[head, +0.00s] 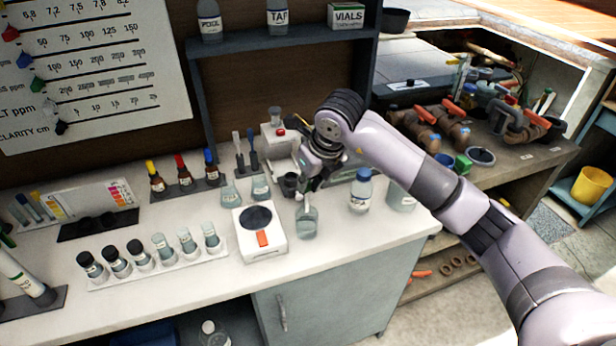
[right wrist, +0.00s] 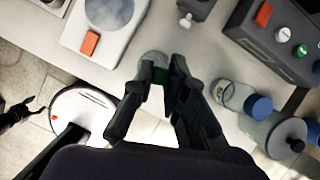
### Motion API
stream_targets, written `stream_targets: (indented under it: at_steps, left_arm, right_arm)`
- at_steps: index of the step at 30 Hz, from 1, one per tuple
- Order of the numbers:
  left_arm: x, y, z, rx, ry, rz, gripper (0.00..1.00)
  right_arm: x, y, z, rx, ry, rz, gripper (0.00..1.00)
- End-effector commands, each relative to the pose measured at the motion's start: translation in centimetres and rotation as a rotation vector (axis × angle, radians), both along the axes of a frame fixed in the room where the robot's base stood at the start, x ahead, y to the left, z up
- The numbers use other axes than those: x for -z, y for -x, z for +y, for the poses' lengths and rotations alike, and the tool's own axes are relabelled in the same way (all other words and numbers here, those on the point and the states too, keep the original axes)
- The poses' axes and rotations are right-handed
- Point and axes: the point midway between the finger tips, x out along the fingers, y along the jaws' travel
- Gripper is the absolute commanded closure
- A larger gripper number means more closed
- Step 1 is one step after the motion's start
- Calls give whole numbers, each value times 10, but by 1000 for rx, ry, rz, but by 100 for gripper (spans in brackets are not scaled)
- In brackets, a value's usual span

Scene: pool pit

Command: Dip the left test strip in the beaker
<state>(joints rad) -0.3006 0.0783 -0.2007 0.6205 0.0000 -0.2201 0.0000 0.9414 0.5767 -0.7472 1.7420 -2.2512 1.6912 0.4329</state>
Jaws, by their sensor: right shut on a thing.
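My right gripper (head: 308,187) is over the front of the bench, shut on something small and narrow. A pale sliver shows under its fingertips in the head view; I cannot make out for certain that it is the test strip. Whether the held thing reaches inside is unclear. A dark shape at the left edge there looks like my left gripper (right wrist: 17,112).
A white scale-like device (head: 262,246) with an orange tab stands left of the beaker. A blue-capped bottle (head: 361,190) stands close on the right. Two flasks (head: 261,187) and a rack of capped vials (head: 150,264) are further left. The bench's front strip is clear.

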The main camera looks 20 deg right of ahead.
Motion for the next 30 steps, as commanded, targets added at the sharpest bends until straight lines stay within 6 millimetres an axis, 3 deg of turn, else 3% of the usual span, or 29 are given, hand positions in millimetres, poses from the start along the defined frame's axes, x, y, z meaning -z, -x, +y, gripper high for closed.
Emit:
stream_targets:
  at_steps: [1, 15, 30]
  left_arm:
    - [9, 0, 0, -1, 0, 0, 48]
    - [42, 0, 1, -2, -1, 0, 48]
    - [45, 0, 1, -1, -2, 1, 48]
  right_arm:
    - [9, 0, 0, 0, 1, 0, 96]
    - [49, 0, -1, 1, 1, 0, 96]
    - [53, 0, 0, 1, 1, 0, 96]
